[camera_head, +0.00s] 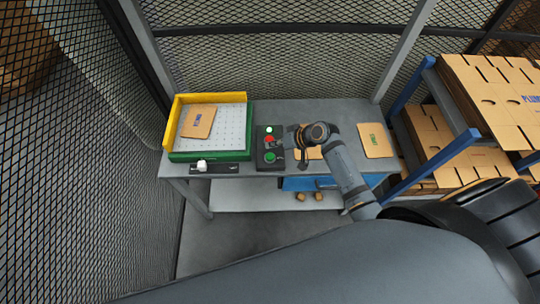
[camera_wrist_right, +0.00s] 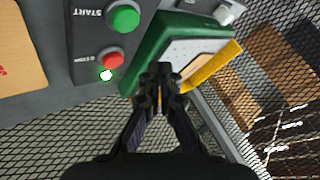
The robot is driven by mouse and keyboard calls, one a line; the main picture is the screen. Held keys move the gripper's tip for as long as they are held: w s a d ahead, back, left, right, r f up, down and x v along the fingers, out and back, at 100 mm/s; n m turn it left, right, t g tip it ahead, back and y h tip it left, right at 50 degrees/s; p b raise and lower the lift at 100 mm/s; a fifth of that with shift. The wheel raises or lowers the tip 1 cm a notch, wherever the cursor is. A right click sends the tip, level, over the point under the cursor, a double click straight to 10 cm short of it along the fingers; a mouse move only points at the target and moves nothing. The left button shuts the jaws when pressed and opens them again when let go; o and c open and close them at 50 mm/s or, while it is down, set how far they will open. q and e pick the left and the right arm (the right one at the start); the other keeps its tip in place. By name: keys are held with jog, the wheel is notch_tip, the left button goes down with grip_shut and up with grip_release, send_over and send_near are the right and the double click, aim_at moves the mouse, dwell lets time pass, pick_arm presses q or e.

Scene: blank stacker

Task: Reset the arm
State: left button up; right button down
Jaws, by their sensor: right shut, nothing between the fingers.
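My right arm reaches in from the lower right of the head view. Its gripper (camera_head: 298,148) hangs over the table beside the black control box (camera_head: 260,150). In the right wrist view the gripper (camera_wrist_right: 160,78) has its fingers together, with nothing between them. The box (camera_wrist_right: 88,40) carries a green START button (camera_wrist_right: 125,16), a red stop button (camera_wrist_right: 113,57) and a glowing light (camera_wrist_right: 106,75). The fingertips appear apart from the buttons. My left gripper is not in view.
A green and yellow tray (camera_head: 208,155) holds a cardboard blank (camera_head: 198,121). Two blanks lie on the table (camera_head: 345,113), one (camera_head: 375,140) clear and one (camera_head: 313,153) partly hidden by my arm. A blue-posted rack (camera_head: 455,149) with cardboard stands right. Mesh fencing (camera_head: 270,60) encloses the table.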

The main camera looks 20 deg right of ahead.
dwell(0.3)
jog(key=s+d+r+g+h, duration=0.1)
jog(key=s+d+r+h, duration=0.3)
jog(key=s, duration=0.6)
jog(key=s+d+r+g+h, duration=0.1)
jog(key=s+d+r+h, duration=0.3)
jog(key=s, duration=0.5)
jog(key=s+d+f+g+b, duration=0.1)
jog(key=s+d+f+b, duration=0.1)
jog(key=f, duration=1.4)
jog(key=s+d+f+g+b, duration=0.1)
jog(key=f+b, duration=0.1)
jog(key=f, duration=1.5)
jog(key=s+d+f+b, duration=0.1)
jog(key=s+f+b, duration=0.2)
jog(key=s+f, duration=1.5)
jog(key=shift+d+m+g, duration=0.2)
jog(key=shift+m+g, duration=0.1)
jog(key=shift+g, duration=0.1)
